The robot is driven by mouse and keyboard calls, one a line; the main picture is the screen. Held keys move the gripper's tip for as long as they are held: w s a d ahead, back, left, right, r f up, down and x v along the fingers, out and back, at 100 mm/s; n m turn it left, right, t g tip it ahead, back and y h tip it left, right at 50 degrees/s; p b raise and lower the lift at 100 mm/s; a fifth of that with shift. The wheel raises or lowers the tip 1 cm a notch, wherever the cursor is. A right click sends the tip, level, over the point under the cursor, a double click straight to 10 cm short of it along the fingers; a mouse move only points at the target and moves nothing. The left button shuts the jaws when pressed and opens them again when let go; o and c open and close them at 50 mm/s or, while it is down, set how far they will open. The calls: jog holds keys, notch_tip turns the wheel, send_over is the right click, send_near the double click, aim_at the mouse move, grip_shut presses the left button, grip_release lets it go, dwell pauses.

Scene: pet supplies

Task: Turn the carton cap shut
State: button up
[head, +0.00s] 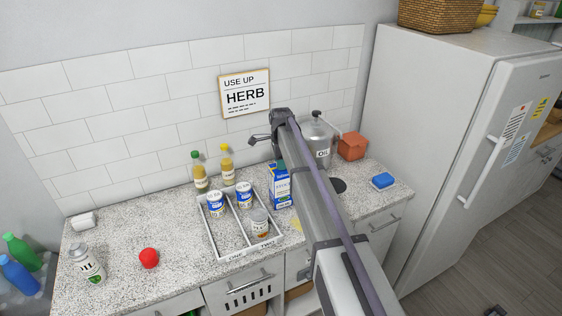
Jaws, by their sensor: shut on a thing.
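A blue and white carton (281,186) stands upright on the counter, just right of the divided tray. My arm passes in front of its right side. I cannot make out the carton's cap or how far it is turned. My arm rises from the lower right to a dark joint above and behind the carton in the picture. My gripper's fingers do not show; my arm seems to hide them.
The white tray (226,258) holds several cans. Two yellow bottles (227,170) stand behind it. A red ball-shaped thing (148,258) and a can (88,264) are left.

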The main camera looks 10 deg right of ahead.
jog(key=shift+m, duration=1.1)
jog(key=o, duration=0.9)
notch_tip(320, 180, up, 11)
jog(key=p, duration=1)
jog(key=shift+p, duration=0.4)
jog(key=shift+f, duration=0.1)
